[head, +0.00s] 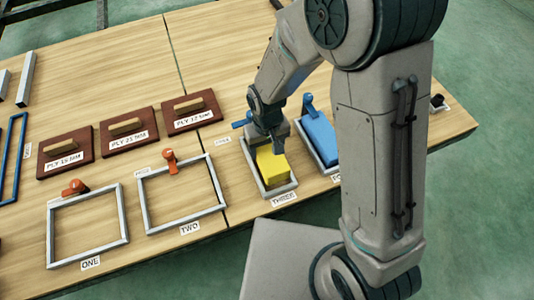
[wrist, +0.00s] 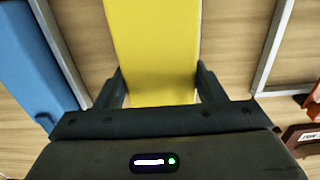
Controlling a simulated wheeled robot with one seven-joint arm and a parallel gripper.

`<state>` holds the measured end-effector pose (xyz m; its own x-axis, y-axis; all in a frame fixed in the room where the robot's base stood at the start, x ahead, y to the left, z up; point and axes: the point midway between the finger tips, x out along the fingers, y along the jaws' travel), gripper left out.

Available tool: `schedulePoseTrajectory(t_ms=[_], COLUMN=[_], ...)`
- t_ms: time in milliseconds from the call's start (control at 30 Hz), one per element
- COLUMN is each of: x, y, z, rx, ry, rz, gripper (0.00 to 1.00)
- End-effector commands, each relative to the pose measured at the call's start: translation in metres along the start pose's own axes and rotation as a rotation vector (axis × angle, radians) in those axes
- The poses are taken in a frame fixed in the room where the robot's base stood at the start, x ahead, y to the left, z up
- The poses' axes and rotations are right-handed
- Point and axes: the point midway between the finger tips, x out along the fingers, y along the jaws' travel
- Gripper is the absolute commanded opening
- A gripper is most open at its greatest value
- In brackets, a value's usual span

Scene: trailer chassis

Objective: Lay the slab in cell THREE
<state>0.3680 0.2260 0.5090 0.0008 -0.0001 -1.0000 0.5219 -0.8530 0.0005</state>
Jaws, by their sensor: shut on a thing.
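A yellow slab (head: 272,166) is between the jaws of my gripper (head: 269,140), which is shut on it. The slab also fills the upper middle of the wrist view (wrist: 152,50), with one dark finger on each side. In the head view the slab lies within the outline of the small grey frame (head: 290,188) labelled THREE. I cannot tell whether it rests on the table or hangs slightly above. My gripper hides the far end of the slab and part of the frame's back.
A blue slab (head: 319,138) lies in the frame to the right. Frames ONE (head: 88,255) and TWO (head: 186,227), with orange knobs, stand empty to the left. A blue handle (head: 241,123) is behind cell THREE. Several brown boards with wooden blocks line the back.

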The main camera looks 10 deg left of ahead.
Motion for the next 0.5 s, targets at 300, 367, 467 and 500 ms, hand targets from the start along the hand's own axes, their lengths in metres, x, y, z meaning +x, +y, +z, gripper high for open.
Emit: schedulePoseTrajectory(t_ms=[300, 367, 467, 500], x=[0.033, 0.033, 0.033, 0.034], y=[0.0, 0.0, 0.0, 0.0], z=[0.0, 0.0, 0.0, 0.0], rx=[-0.001, -0.001, -0.001, -0.001], ry=[0.001, 0.001, 0.001, 0.0], rz=[0.0, 0.0, 0.0, 0.0], gripper=[0.39, 0.39, 0.39, 0.39])
